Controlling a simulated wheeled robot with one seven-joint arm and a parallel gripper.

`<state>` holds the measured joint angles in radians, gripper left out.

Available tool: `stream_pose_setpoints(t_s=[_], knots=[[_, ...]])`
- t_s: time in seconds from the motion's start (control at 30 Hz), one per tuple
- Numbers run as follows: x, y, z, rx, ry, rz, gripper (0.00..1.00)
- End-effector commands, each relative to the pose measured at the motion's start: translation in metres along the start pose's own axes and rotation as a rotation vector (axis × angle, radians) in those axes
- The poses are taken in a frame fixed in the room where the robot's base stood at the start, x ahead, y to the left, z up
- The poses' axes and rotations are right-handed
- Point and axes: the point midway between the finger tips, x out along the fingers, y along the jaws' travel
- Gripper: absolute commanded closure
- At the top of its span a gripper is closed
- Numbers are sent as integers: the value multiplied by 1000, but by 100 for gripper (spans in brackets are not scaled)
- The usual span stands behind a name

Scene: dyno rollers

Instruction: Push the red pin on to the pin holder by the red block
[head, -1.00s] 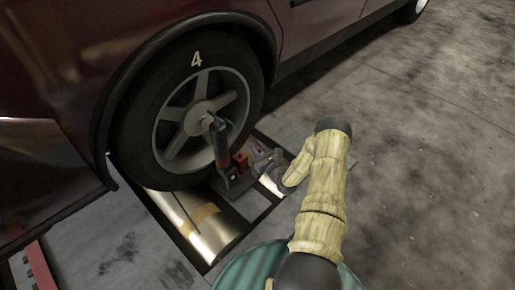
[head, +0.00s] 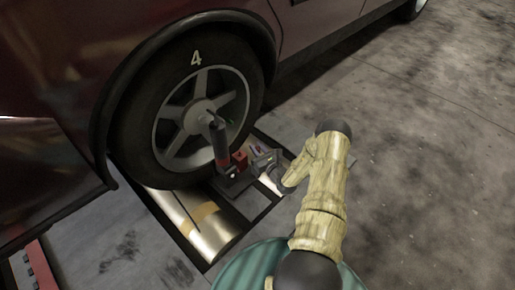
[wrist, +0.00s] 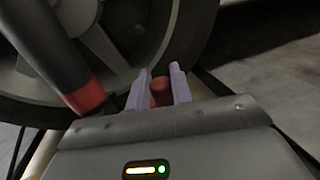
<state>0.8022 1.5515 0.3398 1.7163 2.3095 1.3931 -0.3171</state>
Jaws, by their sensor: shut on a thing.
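A red block (head: 239,159) stands low beside the car wheel, right of a dark upright post (head: 218,140). In the wrist view the post (wrist: 45,50) leans at the left, with a red band (wrist: 86,98) near its lower end. My gripper (head: 255,153) comes from the right, low at the block. In the wrist view its two pale lilac fingers (wrist: 158,90) are shut on a red piece (wrist: 160,92), which appears to be the red block. The fingers hide its sides and my gripper body hides its lower part. I cannot tell the pin and pin holder apart.
The wheel (head: 200,125), marked 4, is close behind the post, under the dark red car. A shiny roller (head: 208,232) with a tan strip lies in front. Open concrete floor (head: 430,160) is free at the right.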

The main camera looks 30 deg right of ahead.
Motion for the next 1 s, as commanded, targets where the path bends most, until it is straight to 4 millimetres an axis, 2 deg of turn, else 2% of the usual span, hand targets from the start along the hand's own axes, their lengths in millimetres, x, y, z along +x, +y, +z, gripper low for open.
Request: stream_pose_setpoints(t_s=[0.1,0.13,0.23,0.53,0.67,0.77,1.0], knots=[[0,0,-2,0,0,0,100],[0,0,-1,0,-1,0,72],[0,0,-1,0,0,0,52],[-1,0,-2,0,1,0,52],[-8,0,0,1,2,0,52],[-20,-1,1,2,4,-2,52],[-66,0,2,3,4,-3,52]])
